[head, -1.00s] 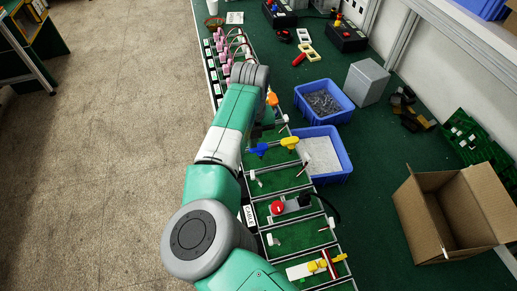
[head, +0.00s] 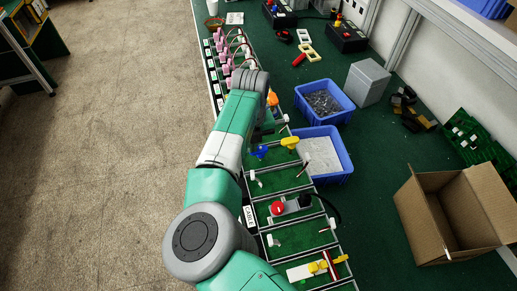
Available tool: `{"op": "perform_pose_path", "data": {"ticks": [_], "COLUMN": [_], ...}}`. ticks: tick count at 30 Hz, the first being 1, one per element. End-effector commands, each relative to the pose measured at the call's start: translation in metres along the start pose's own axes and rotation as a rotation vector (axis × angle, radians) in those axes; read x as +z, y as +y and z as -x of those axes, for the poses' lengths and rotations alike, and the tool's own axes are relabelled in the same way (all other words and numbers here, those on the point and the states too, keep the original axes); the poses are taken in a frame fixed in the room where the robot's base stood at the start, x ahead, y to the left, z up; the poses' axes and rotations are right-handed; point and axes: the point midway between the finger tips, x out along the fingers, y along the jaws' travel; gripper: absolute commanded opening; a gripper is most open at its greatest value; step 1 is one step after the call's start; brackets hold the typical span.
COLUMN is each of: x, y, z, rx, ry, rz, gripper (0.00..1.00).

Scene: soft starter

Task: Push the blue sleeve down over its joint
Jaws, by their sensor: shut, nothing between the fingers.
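The blue piece (head: 258,152), which looks like the blue sleeve, sits in the row of framed green bays, left of a yellow piece (head: 290,142). It is small, and I cannot tell how far down its joint it sits. My gripper (head: 262,134) shows as a small dark shape past my wrist, just above the blue piece in the picture. It is shut and appears empty. My arm hides part of it, and I cannot tell whether it touches the blue piece.
Right of the row stand a blue bin of grey parts (head: 325,101) and a blue bin of pale material (head: 345,158). An orange piece (head: 272,98) is near my wrist. A red button (head: 277,208) and an open cardboard box (head: 452,217) are nearer.

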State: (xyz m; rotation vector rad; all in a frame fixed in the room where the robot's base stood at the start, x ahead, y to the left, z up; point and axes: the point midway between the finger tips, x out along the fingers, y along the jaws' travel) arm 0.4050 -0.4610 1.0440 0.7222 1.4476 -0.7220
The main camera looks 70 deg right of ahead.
Motion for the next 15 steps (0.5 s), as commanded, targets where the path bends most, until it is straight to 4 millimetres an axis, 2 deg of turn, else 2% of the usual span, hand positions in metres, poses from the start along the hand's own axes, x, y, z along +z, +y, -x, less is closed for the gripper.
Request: {"op": "perform_pose_path", "data": {"ticks": [15], "x": [0.0001], "y": [-0.0001], "z": [-0.0112], "rx": [-0.001], "ry": [0.0], "rz": [0.0], "gripper": [0.0]}}
